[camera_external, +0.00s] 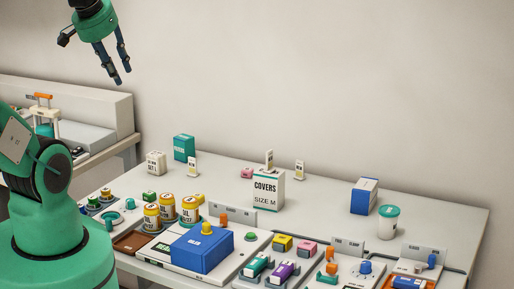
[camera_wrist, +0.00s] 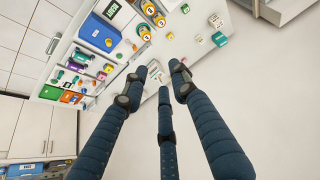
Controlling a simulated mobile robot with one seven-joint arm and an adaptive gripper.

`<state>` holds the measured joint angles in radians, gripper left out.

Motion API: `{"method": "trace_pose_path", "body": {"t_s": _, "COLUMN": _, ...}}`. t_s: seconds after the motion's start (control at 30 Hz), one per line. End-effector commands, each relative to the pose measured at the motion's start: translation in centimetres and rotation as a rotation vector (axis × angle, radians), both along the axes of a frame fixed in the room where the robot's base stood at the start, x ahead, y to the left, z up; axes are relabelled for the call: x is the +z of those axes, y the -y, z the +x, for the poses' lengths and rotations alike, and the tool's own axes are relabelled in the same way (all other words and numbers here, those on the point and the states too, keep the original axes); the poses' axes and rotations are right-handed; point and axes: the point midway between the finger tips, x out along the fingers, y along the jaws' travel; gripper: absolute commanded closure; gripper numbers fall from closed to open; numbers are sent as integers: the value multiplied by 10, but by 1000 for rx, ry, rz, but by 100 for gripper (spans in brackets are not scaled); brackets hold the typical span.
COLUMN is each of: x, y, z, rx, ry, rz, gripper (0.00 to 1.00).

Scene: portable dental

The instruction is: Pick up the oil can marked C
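My gripper (camera_external: 122,76) is high above the table, up and left of the cans. Its dark fingers are spread and empty, as the wrist view also shows (camera_wrist: 158,78).
A blue box (camera_external: 203,249) with a yellow knob stands just in front of the cans. A white "COVERS" box (camera_external: 268,190) stands to their right. Small coloured parts crowd the front edge. A blue-and-white box (camera_external: 364,196) and white tub (camera_external: 388,222) stand right.

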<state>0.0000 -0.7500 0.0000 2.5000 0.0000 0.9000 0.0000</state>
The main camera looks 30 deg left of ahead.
Motion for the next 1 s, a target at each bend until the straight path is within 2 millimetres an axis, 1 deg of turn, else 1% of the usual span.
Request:
{"method": "trace_pose_path", "body": {"t_s": 0.1, "x": 0, "y": 0, "z": 0, "rx": 0, "ry": 0, "rz": 0, "gripper": 73}}
{"method": "trace_pose_path", "body": {"t_s": 0.13, "x": 0, "y": 0, "z": 0, "rx": 0, "ry": 0, "rz": 0, "gripper": 71}}
{"method": "trace_pose_path", "body": {"t_s": 0.17, "x": 0, "y": 0, "z": 0, "rx": 0, "ry": 0, "rz": 0, "gripper": 65}}
{"method": "trace_pose_path", "body": {"t_s": 0.2, "x": 0, "y": 0, "z": 0, "rx": 0, "ry": 0, "rz": 0, "gripper": 57}}
{"method": "trace_pose_path", "body": {"t_s": 0.23, "x": 0, "y": 0, "z": 0, "rx": 0, "ry": 0, "rz": 0, "gripper": 54}}
{"method": "trace_pose_path", "body": {"t_s": 0.53, "x": 0, "y": 0, "z": 0, "rx": 0, "ry": -1, "rz": 0, "gripper": 54}}
{"method": "trace_pose_path", "body": {"t_s": 0.67, "x": -2, "y": 0, "z": 5, "rx": -4, "ry": -8, "rz": 2, "gripper": 54}}
{"method": "trace_pose_path", "body": {"t_s": 0.77, "x": -6, "y": -1, "z": 13, "rx": -7, "ry": -23, "rz": 5, "gripper": 54}}
{"method": "trace_pose_path", "body": {"t_s": 0.87, "x": -13, "y": -1, "z": 25, "rx": -15, "ry": -45, "rz": 9, "gripper": 54}}
{"method": "trace_pose_path", "body": {"t_s": 1.0, "x": -27, "y": -3, "z": 48, "rx": -31, "ry": -87, "rz": 19, "gripper": 54}}
